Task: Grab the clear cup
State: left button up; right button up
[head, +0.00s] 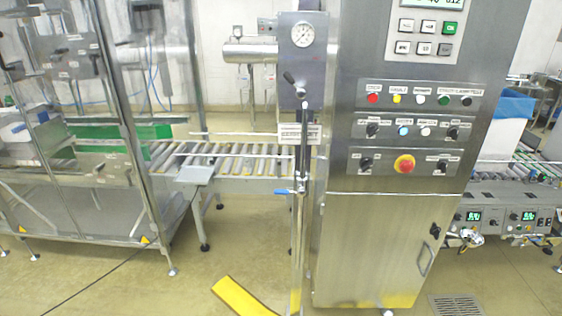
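No clear cup can be made out in the head view. Neither of my grippers shows in the picture, so I cannot see what they hold.
A steel control cabinet (385,240) with buttons and a red stop knob (404,164) stands close ahead. Left of it are a roller conveyor (235,163) and a glass-walled machine (70,190). A yellow piece (243,298) lies low in front.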

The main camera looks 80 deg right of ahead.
aim_at(248, 163)
jog(key=z, duration=2.3)
jog(key=i+u, duration=0.3)
jog(key=i, duration=0.6)
jog(key=i+j, duration=0.1)
jog(key=i, duration=0.7)
jog(key=i+j+z, duration=0.1)
jog(key=i, duration=0.75)
jog(key=i+j+z, duration=0.25)
jog(key=i, duration=0.25)
jog(key=i+j+z, duration=0.1)
jog(key=i+z, duration=0.15)
jog(key=i, duration=0.2)
